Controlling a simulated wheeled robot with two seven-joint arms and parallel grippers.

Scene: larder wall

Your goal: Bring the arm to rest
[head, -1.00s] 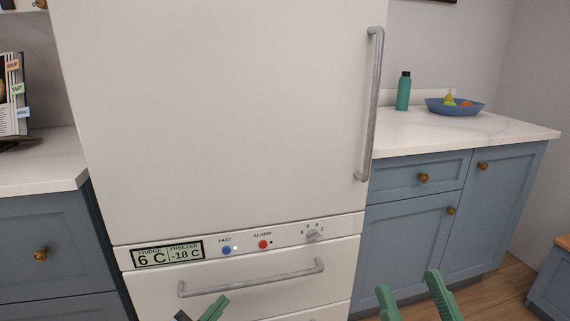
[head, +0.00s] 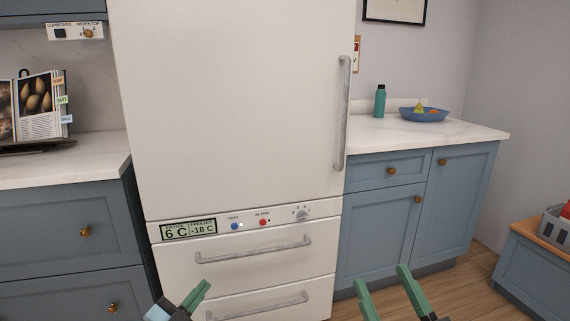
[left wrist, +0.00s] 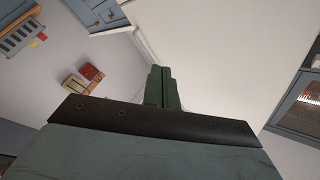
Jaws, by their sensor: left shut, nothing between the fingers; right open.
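My left gripper (head: 192,294) shows at the bottom of the head view, in front of the lower freezer drawer, with its green fingers together. It also shows in the left wrist view (left wrist: 162,88), shut with nothing between the fingers. My right gripper (head: 383,286) is at the bottom right of the head view, its two green fingers spread apart and empty. Both grippers look apart from the white fridge-freezer (head: 235,100). The fridge door and both drawers look shut.
The fridge door handle (head: 343,112) and drawer handles (head: 255,250) stick out towards me. Blue cabinets (head: 380,220) flank the fridge. A green bottle (head: 380,101) and blue fruit bowl (head: 424,114) stand on the right worktop. A low bench (head: 530,265) is at far right. Wooden floor shows between.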

